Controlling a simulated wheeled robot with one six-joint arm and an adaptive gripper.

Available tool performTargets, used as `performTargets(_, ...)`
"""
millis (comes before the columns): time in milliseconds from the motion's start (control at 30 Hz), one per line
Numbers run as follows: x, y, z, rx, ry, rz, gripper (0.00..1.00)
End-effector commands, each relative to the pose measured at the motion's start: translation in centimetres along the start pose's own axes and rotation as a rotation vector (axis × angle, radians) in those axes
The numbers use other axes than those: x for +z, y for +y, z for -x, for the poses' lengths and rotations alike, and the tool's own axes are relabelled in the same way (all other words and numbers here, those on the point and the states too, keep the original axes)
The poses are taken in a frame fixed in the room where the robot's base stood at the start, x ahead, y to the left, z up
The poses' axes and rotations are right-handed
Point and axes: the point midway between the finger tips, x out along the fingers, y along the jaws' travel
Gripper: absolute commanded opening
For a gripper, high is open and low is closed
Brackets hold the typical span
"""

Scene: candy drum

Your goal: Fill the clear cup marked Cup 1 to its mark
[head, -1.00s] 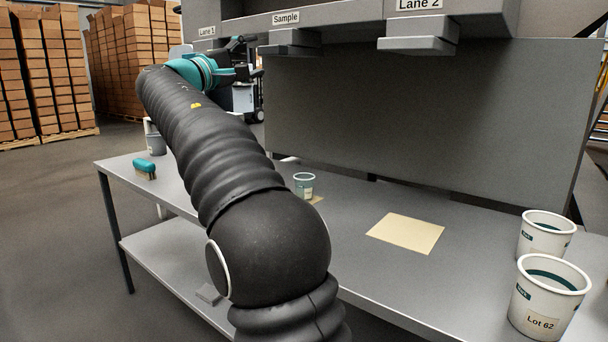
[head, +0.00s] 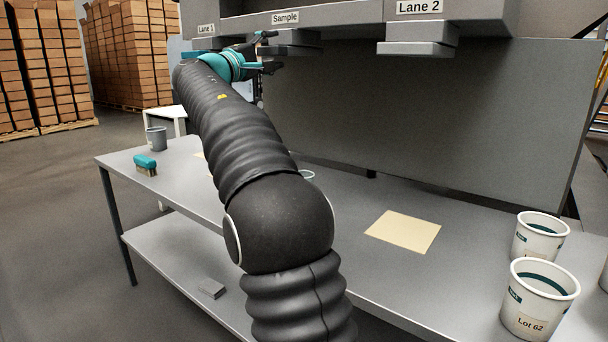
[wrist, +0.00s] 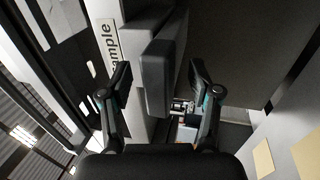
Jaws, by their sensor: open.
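My gripper (head: 264,50) is raised at the dispenser's front near the Sample label (head: 285,18). In the wrist view, my open gripper (wrist: 158,75) has a finger on either side of the grey block (wrist: 155,85) beside that label; contact cannot be told. A small cup (head: 307,174) on the bench is nearly all hidden behind my arm, with only a bit of rim showing. No Cup 1 marking or fill mark is readable. Lane 1 (head: 206,29) and Lane 2 (head: 419,7) labels flank Sample, and a grey stepped block (head: 415,47) hangs under Lane 2.
The bench (head: 350,260) holds a tan mat (head: 404,231), a Lot 62 tub (head: 538,300) and another tub (head: 540,238) at right. A teal brush (head: 146,165) and grey cup (head: 156,138) stand at left. A back panel (head: 430,125) rises behind.

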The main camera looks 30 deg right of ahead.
Motion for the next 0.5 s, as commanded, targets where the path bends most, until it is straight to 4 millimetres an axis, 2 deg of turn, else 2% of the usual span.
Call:
performTargets(33,0.0,0.0,0.01,0.0,0.0,0.0,0.57)
performTargets(267,0.0,0.02,0.01,0.0,0.0,0.0,0.0)
performTargets(500,0.0,0.14,0.41,0.002,0.001,-0.001,0.0)
